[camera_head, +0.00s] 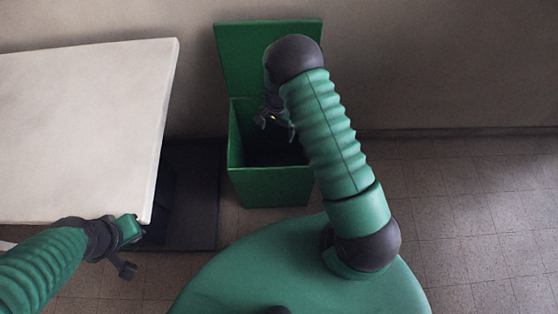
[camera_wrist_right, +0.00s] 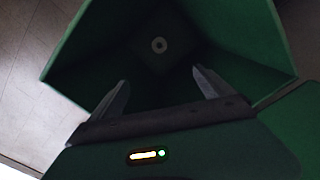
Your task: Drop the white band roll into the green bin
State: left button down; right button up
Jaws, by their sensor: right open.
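The green bin (camera_head: 270,187) stands on the floor against the wall with its lid raised at the back. My right gripper (camera_head: 275,128) is over the bin's opening, open and empty; it also shows in the right wrist view (camera_wrist_right: 161,78). The roll is hidden in the head view. My left gripper (camera_head: 126,248) is by the table's near right corner, and its jaws do not show clearly.
A white-topped table (camera_head: 85,125) fills the left side, its top bare where it shows. A dark base or mat (camera_head: 205,190) lies between table and bin. The tiled floor (camera_head: 460,190) to the right is clear.

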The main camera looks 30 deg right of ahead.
notch_tip(320, 180, up, 17)
jog(key=p, duration=0.4)
jog(key=shift+f, duration=0.15)
jog(key=shift+s, duration=0.1)
